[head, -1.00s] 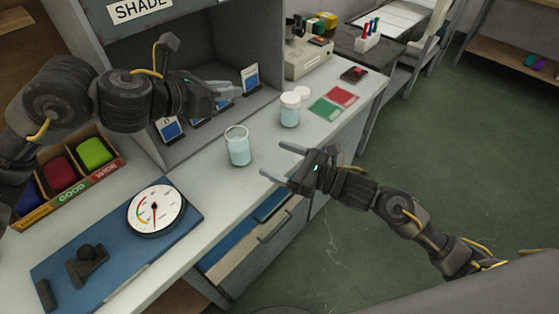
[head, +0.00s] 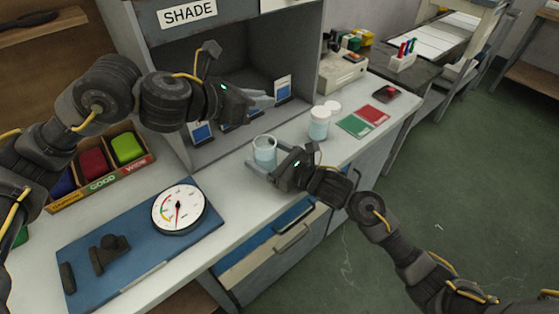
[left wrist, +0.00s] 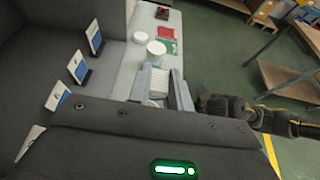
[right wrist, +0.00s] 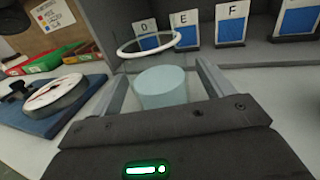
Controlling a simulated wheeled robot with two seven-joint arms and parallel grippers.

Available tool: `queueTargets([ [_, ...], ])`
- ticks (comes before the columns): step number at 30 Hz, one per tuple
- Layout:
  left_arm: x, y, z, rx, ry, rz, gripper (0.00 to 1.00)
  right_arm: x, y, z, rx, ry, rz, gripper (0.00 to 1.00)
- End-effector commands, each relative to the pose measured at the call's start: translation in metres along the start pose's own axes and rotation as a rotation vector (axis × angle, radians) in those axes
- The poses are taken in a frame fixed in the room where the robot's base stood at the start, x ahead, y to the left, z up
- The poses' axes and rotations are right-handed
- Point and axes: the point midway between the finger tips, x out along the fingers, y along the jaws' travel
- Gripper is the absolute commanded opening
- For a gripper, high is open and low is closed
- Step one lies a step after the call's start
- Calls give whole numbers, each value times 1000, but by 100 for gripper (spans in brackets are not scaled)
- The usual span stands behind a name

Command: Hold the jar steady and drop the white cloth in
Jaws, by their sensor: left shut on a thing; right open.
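A clear glass jar (head: 265,147) with pale blue liquid stands upright on the grey counter. My right gripper (head: 261,164) is open, with its fingers on either side of the jar. The right wrist view shows the jar (right wrist: 160,87) between the two fingers, and I cannot tell if they touch it. My left gripper (head: 268,101) is above and behind the jar. It is shut on a small pale thing, seemingly the white cloth (left wrist: 158,81), between its fingers in the left wrist view. The cloth is hard to make out in the head view.
A second jar (head: 319,125) and a white lid (head: 332,106) stand to the right, near green (head: 354,126) and red (head: 374,114) squares. Lettered cards (right wrist: 232,24) stand in the SHADE booth behind. A dial gauge (head: 179,207) and blue board (head: 140,262) lie left.

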Motion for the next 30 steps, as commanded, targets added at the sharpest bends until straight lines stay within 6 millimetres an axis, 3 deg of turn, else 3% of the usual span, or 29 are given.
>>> queueTargets([
  [12, 0, 0, 0, 0, 0, 0, 0, 8, 0, 0, 0, 0, 1, 80],
  [24, 0, 0, 0, 0, 0, 0, 0, 8, 0, 0, 0, 1, 1, 28],
  [30, 2, 0, -4, -1, 1, -1, 0, 7, 0, 0, 0, 1, 0, 27],
])
